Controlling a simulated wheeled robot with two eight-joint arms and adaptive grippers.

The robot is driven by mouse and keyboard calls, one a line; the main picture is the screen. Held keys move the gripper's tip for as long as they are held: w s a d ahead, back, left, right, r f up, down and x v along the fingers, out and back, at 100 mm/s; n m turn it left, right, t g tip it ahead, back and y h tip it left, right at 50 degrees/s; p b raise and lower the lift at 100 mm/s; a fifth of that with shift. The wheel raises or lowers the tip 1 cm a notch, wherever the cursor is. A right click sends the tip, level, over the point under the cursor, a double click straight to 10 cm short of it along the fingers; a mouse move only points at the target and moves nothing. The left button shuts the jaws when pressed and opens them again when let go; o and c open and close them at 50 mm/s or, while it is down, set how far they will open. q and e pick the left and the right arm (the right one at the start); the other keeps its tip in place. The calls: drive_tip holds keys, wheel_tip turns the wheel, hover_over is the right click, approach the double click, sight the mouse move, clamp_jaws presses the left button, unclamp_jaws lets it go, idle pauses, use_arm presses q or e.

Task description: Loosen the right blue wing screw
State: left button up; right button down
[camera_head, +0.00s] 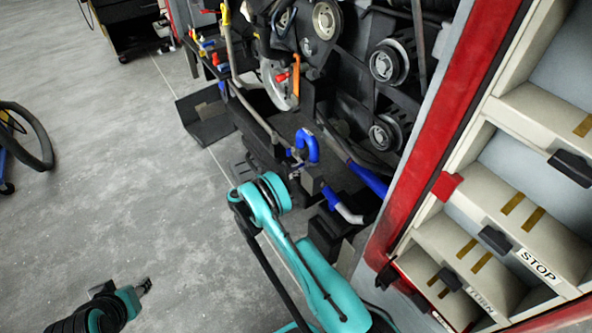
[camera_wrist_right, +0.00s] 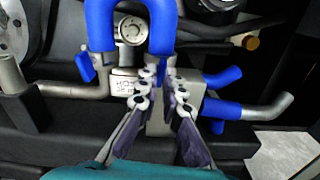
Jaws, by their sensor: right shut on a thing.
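My right gripper (camera_wrist_right: 160,72) reaches up from the bottom of the right wrist view to a metal fitting below a blue U-shaped hose (camera_wrist_right: 163,25). Its two fingers are close together at the foot of the hose's right leg. They are shut on the right blue wing screw, which they hide almost fully. The other blue wing screw (camera_wrist_right: 85,67) shows beside the left leg. In the head view my right gripper (camera_head: 297,172) is small and partly hidden below the blue hose (camera_head: 307,147). My left gripper (camera_head: 142,287) is low at the left, over the floor; its jaws are unclear.
More blue hoses (camera_wrist_right: 245,112) and metal pipes run right of the fitting. Dark pulleys (camera_head: 386,64) stand behind in the engine bay. A red-edged panel with steps (camera_head: 520,225) bounds the right side. The grey floor (camera_head: 110,170) at left is mostly clear.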

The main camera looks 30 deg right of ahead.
drive_tip(key=shift+f+n, duration=0.1)
drive_tip(key=shift+n, duration=0.2)
drive_tip(key=c, duration=1.7)
unclamp_jaws()
drive_tip(key=shift+a, duration=0.1)
drive_tip(key=a, duration=0.8)
drive_tip(key=s+a, duration=0.1)
drive_tip(key=a, duration=0.3)
drive_tip(key=shift+d, duration=0.1)
